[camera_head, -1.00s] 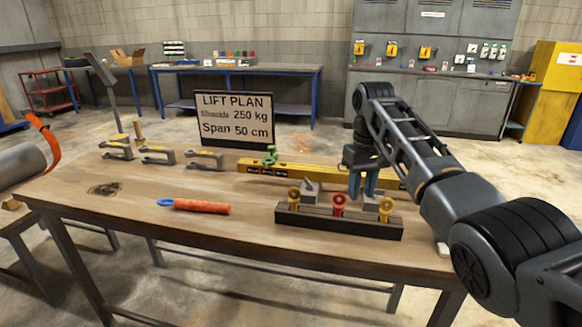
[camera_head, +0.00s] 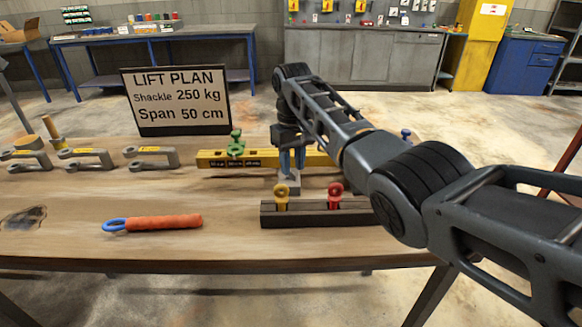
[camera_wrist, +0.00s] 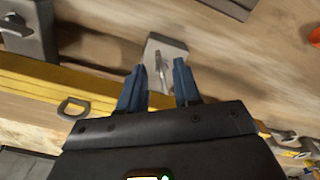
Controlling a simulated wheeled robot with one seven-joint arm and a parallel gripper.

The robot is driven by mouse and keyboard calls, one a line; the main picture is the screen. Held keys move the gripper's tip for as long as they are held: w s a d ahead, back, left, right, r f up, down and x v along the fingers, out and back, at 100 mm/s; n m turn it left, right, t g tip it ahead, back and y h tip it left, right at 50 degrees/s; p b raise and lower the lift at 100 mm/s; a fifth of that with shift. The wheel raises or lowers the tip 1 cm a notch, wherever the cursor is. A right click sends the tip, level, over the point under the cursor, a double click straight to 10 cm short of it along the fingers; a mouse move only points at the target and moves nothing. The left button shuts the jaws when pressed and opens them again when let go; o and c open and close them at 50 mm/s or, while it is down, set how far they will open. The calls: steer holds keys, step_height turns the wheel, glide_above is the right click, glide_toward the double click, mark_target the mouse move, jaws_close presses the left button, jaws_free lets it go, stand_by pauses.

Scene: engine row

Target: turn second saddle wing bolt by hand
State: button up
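My gripper (camera_head: 292,172) points down behind the dark rack (camera_head: 315,219), over a grey saddle-like block (camera_head: 288,187) near the rack's left yellow eye (camera_head: 282,196). In the wrist view, the blue fingers (camera_wrist: 160,80) stand apart on either side of a thin grey wing-like piece (camera_wrist: 159,68) on that block (camera_wrist: 167,48). I see no clear contact. A second grey block (camera_wrist: 32,30) with a loop is at the upper left of the wrist view; my arm hides that area in the head view.
A yellow beam (camera_head: 218,160) with a green fitting (camera_head: 236,143) lies behind the block. A red eye (camera_head: 335,195) stands on the rack. An orange-handled tool (camera_head: 160,223) lies left. Several grey shackles (camera_head: 150,157) and a sign (camera_head: 178,100) stand at the back left.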

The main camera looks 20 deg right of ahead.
steer(key=shift+f, duration=1.15)
jaws_close()
